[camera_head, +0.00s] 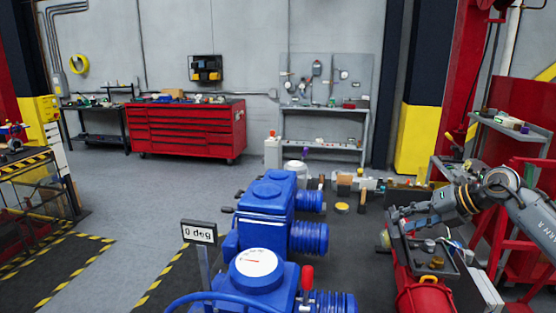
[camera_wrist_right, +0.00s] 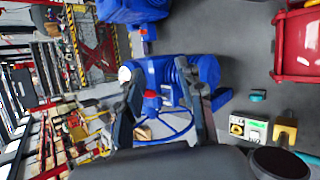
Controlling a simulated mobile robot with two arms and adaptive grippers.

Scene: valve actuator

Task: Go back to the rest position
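The blue valve actuator (camera_head: 262,220) stands in the lower middle of the head view, with a white dial (camera_head: 256,262), a red knob (camera_head: 307,277) and part of a blue handwheel (camera_head: 215,298). My right gripper (camera_head: 397,216) is at the right, above a cart and clear of the actuator. In the right wrist view my right gripper (camera_wrist_right: 160,75) has its two fingers spread with nothing held. The blue actuator (camera_wrist_right: 170,82) and its handwheel (camera_wrist_right: 178,133) show beyond the fingers. My left gripper is in neither view.
A red cart (camera_head: 425,295) with small parts on top is below my right arm. A sign on a post (camera_head: 199,232) stands left of the actuator. A red tool cabinet (camera_head: 186,128) and a grey bench (camera_head: 322,145) are at the back wall.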

